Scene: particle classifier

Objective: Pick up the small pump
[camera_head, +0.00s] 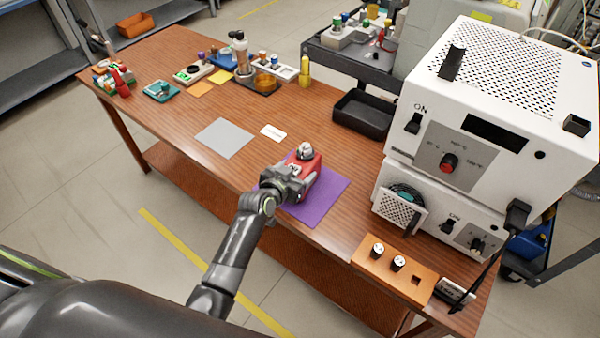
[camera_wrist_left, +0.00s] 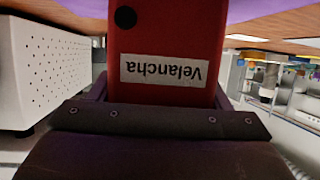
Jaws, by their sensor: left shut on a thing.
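The small pump (camera_head: 308,167) is a red block with a silver round part on top, on or just above a purple mat (camera_head: 327,196) on the wooden table. My left gripper (camera_head: 290,181) is shut on the pump from its near left side. In the left wrist view the red pump body (camera_wrist_left: 170,40) fills the middle, with an upside-down white label reading "Velancha" and a black round spot. The gripper (camera_wrist_left: 160,115) spans below it. Whether the pump's base touches the mat is hidden. My right gripper is not in view.
A large white oven-like machine (camera_head: 490,100) stands to the right. A black tray (camera_head: 363,115) lies behind the mat. A grey sheet (camera_head: 224,138) and white card (camera_head: 272,132) lie to the left. An orange block (camera_head: 392,272) with knobs is near the front right.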

